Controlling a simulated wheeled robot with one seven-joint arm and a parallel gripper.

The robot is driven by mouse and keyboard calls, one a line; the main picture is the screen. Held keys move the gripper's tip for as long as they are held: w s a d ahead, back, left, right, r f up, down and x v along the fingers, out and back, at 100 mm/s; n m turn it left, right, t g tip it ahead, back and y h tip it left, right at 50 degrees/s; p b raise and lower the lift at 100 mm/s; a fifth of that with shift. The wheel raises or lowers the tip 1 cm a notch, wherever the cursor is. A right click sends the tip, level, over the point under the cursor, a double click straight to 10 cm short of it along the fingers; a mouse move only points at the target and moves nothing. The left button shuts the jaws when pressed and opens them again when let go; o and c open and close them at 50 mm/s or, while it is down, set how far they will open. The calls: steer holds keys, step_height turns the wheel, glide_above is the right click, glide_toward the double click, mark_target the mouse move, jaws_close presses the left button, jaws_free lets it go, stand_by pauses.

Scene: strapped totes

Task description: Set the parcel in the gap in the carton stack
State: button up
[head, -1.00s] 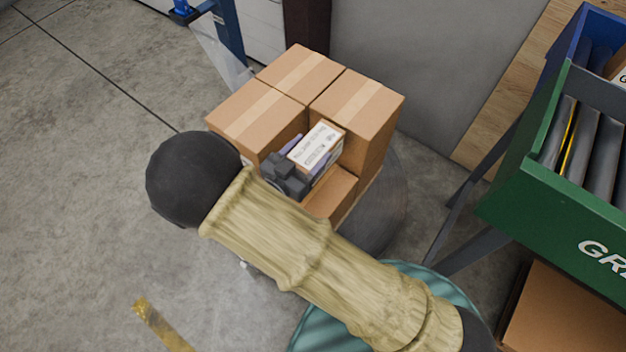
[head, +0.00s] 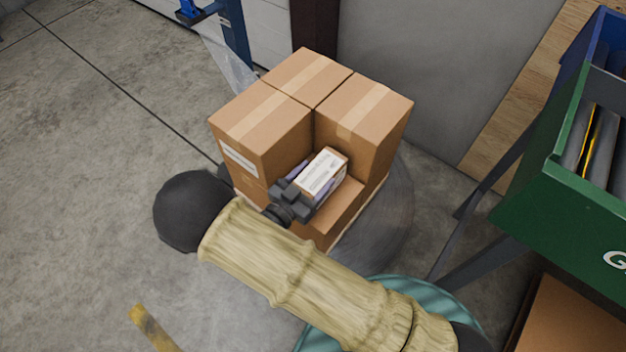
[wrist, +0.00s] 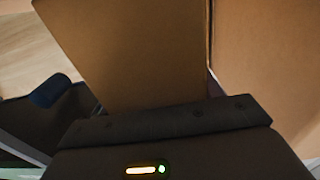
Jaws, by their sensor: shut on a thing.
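The parcel (head: 321,172) is a small box with a white printed label on top and purple showing at its side. My gripper (head: 300,188) is shut on it, coming from the lower left. The carton stack (head: 262,130) has three tall brown taped cartons around a front gap. A lower carton top (head: 337,208) forms the gap's floor. The parcel is in the gap area, over that top; whether it touches is unclear. The wrist view shows brown carton faces (wrist: 130,55) close ahead; the parcel cannot be made out there.
A green bin (head: 555,205) on dark legs stands at the right, with a brown box (head: 565,320) below it. A teal round object (head: 440,292) is behind my arm. Bare floor lies at the left.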

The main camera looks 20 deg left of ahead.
steer(key=shift+f, duration=0.3)
steer(key=o, duration=1.4)
steer(key=shift+c, duration=0.2)
steer(key=shift+r, duration=0.25)
steer(key=p+v, duration=0.2)
steer(key=v, duration=1)
